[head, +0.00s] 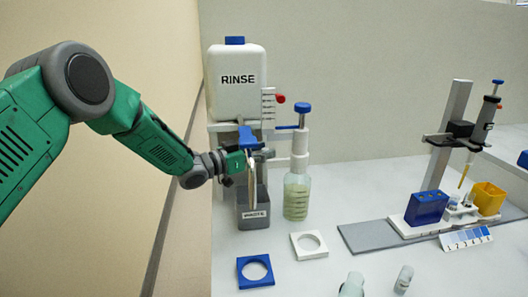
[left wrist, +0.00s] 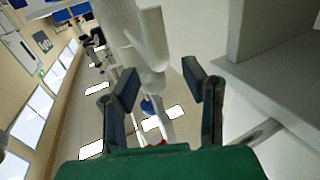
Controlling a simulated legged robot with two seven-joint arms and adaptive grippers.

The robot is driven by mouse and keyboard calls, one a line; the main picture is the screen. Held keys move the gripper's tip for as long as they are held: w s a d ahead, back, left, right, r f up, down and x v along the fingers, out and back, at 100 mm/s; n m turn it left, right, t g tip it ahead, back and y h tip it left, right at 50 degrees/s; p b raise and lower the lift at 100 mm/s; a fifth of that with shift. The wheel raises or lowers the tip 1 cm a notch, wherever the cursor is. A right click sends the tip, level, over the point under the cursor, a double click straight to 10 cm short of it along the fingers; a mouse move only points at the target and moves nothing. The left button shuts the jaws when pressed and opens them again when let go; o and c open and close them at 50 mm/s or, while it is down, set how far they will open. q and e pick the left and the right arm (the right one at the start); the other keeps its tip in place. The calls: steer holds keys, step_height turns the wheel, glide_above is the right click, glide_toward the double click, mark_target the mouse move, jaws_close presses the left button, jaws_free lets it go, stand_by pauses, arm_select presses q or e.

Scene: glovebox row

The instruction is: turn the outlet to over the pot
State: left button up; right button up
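The white RINSE tank (head: 236,92) stands on a grey stand, with a blue piece (head: 246,137) below it. A pale curved tube (head: 251,184) hangs down by my gripper, above the grey pot labelled WASTE (head: 254,215). I cannot tell if this tube is the outlet. My left gripper (head: 264,157) is at the tube's upper end, in front of the stand; contact is unclear. In the left wrist view its fingers (left wrist: 161,76) are spread apart, with a white rounded part (left wrist: 148,38) beyond them. My right gripper is not in view.
A bottle (head: 297,198) with a blue-topped pump stands right of the pot. A white ring holder (head: 295,249) and a blue one (head: 242,278) lie in front. Two small vials (head: 403,279) are at the front edge. A pipette stand (head: 447,135) and blue rack (head: 427,207) are right.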

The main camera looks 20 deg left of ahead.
arm_select(q)
steer(key=v, duration=1.2)
steer(key=shift+a+f, duration=0.1)
steer(key=shift+a, duration=0.05)
stand_by(0.3)
